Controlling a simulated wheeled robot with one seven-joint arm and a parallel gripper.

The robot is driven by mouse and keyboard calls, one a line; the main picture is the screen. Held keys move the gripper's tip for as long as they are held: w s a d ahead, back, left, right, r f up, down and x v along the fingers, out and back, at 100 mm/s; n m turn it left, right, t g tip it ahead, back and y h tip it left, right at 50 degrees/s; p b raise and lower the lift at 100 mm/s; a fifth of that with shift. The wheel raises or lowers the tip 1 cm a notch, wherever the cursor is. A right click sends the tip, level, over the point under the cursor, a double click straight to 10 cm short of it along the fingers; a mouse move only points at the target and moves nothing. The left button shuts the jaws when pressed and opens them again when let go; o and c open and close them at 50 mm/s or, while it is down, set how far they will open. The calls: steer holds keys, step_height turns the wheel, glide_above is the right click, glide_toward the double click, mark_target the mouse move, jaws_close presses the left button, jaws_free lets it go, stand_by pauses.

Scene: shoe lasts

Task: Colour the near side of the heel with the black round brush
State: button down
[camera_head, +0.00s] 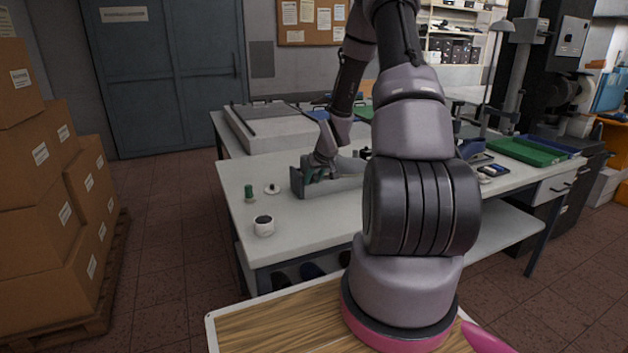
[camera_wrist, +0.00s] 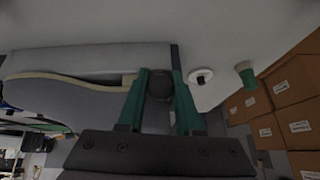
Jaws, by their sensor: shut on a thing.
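My gripper (camera_head: 316,174) is low over the worktable in the head view, at a grey tray-like holder (camera_head: 345,188). In the wrist view its two green fingers (camera_wrist: 163,76) are shut on a dark round thing (camera_wrist: 160,86), which looks like the black round brush. The brush tip is hidden. A grey shoe or last (camera_wrist: 65,96) with a beige edge lies to the left of the fingers, its right end close beside them. I cannot tell whether the brush touches the heel, or see colour on its near side. A white pot with dark contents (camera_head: 264,225) stands at the table's front left.
A white disc with a dark knob (camera_head: 272,188) and a green cylinder (camera_head: 249,192) stand left of the holder. Cardboard boxes (camera_head: 45,190) are stacked at far left. A green tray (camera_head: 525,150) lies at the right. The table's front left is mostly clear.

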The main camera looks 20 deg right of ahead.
steer(key=shift+w, duration=0.1)
steer(key=shift+d, duration=3.3)
steer(key=shift+a, duration=3.3)
steer(key=shift+s, duration=3.05)
steer(key=shift+s, duration=0.1)
steer(key=shift+s, duration=1.45)
